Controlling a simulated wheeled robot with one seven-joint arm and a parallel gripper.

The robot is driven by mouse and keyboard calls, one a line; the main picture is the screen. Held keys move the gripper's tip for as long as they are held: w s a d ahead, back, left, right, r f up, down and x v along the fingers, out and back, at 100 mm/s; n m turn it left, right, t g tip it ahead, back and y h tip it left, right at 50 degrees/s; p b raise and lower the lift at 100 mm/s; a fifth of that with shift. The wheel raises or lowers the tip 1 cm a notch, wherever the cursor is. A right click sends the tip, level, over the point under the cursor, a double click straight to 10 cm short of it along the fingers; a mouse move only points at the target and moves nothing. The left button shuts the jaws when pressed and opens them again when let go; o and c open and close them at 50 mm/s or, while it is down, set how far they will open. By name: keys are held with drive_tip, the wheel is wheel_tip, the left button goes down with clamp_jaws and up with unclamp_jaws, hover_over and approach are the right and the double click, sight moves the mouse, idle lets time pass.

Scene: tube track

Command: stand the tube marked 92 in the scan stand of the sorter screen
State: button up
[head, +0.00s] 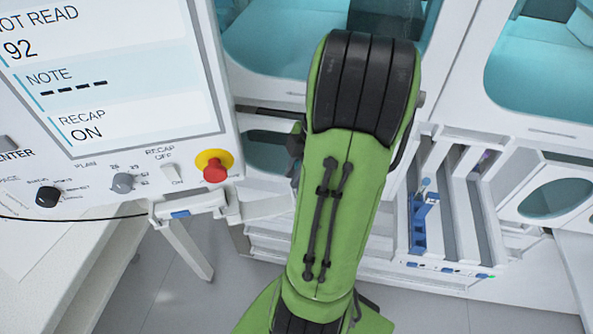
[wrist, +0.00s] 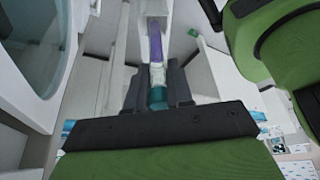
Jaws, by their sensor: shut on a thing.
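In the wrist view my gripper (wrist: 157,88) is shut on a tube (wrist: 157,74). The tube shows a teal part between the dark fingers, a clear whitish stretch beyond it, and purple farther out. I cannot read a number on it. In the head view my green arm hides most of the gripper and the tube. The sorter screen (head: 95,85) is at the left and reads NOT READ 92, NOTE with dashes, and RECAP ON. A small white bracket with a blue part (head: 180,214) is below its lower right corner; I cannot tell whether this is the scan stand.
A red stop button (head: 214,172) and black knob (head: 47,196) are on the panel below the screen. White rack lanes (head: 460,215) are at the right, with a blue carrier (head: 419,235) in one. White cabinets with teal windows (head: 275,40) stand behind. Grey floor shows below.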

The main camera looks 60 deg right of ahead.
drive_tip(key=shift+f, duration=0.1)
drive_tip(key=shift+f+b, duration=0.5)
drive_tip(key=shift+b, duration=0.2)
drive_tip(key=o, duration=0.9)
drive_tip(key=p+v, duration=0.8)
drive_tip(key=v, duration=0.7)
drive_tip(key=shift+s+d+r, duration=0.1)
drive_tip(key=shift+d+r, duration=0.05)
drive_tip(key=shift+r, duration=0.2)
